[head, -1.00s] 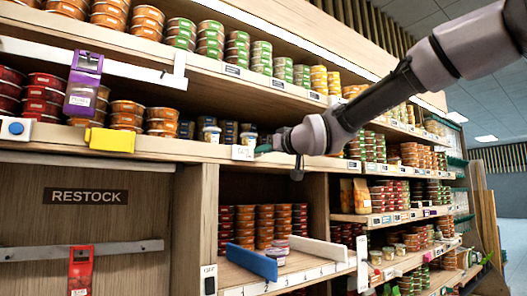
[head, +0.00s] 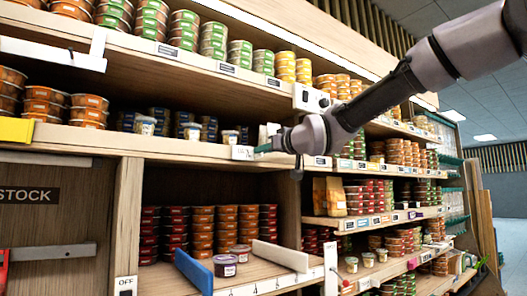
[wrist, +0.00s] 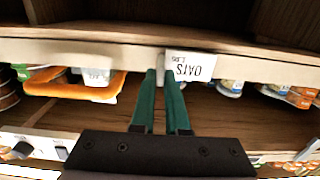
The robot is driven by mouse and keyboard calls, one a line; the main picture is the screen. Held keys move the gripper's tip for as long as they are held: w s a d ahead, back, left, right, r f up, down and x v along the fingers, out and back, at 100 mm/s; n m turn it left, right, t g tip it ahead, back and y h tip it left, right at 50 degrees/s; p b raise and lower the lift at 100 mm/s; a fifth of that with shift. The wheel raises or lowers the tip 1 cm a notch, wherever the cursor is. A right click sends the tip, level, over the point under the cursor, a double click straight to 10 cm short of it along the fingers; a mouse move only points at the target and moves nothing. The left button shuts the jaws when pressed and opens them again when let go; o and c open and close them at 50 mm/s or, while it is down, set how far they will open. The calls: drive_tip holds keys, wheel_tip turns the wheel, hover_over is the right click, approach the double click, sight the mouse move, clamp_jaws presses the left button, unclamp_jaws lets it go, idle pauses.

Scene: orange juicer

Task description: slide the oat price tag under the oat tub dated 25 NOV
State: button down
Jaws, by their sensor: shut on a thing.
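My gripper (head: 262,149) is at the front edge of the middle shelf (head: 90,139). Its green fingers (wrist: 161,80) are shut on the end of the white oat price tag (head: 242,153). In the wrist view the tag (wrist: 190,66) reads "OATS" upside down and lies against the pale shelf edge. Small white-and-blue tubs (head: 192,131) stand on the shelf behind and to the left of the tag. One such tub (wrist: 230,87) also shows beside the tag in the wrist view. No date can be read, so I cannot tell which tub is dated 25 NOV.
A lower bay holds stacked tubs, a blue divider (head: 194,271), a white divider (head: 281,256) and a purple-labelled tub (head: 225,265). A white box with a black knob (head: 311,98) sits at the upper shelf edge. An orange holder (wrist: 75,91) lies left in the wrist view.

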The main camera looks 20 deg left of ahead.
drive_tip(key=shift+w+d, duration=0.1)
drive_tip(key=c, duration=0.9)
unclamp_jaws()
drive_tip(key=v, duration=1)
drive_tip(key=shift+s+d, duration=0.2)
drive_tip(key=shift+d, duration=0.1)
